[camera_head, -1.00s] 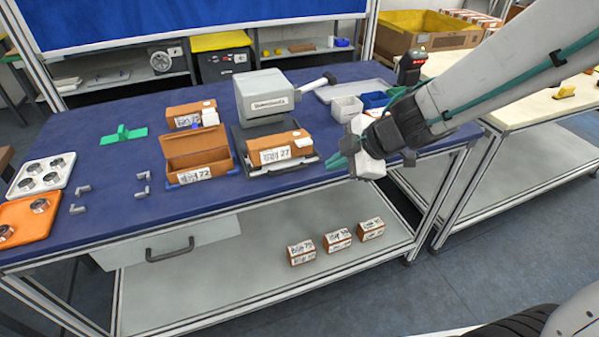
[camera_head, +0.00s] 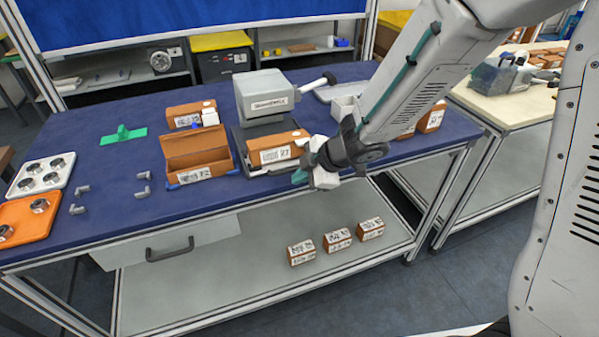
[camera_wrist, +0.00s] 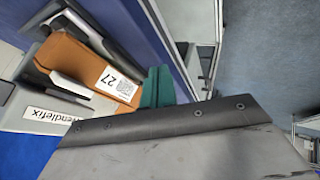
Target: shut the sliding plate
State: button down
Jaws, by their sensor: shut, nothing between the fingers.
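The sliding plate (camera_head: 257,172) sticks out from the front of the grey press-like machine (camera_head: 266,95) on the blue bench. An orange-brown box labelled 27 (camera_head: 275,152) rests on it. My gripper (camera_head: 299,176) is shut and empty at the bench's front edge, just in front of the plate's right end. It hides that end, and I cannot tell whether it touches. In the wrist view, the teal fingers (camera_wrist: 157,88) are together beside the box (camera_wrist: 85,68), and the machine's name label (camera_wrist: 58,114) shows at lower left.
An open brown box (camera_head: 197,155) stands left of the plate. The machine's lever (camera_head: 318,84) points right. Labelled boxes (camera_head: 430,119) stand right of my arm. Several boxes (camera_head: 338,240) lie on the lower shelf. The floor in front is clear.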

jog(key=shift+w+a+r, duration=0.1)
jog(key=shift+w+a, duration=0.05)
jog(key=shift+w, duration=0.35)
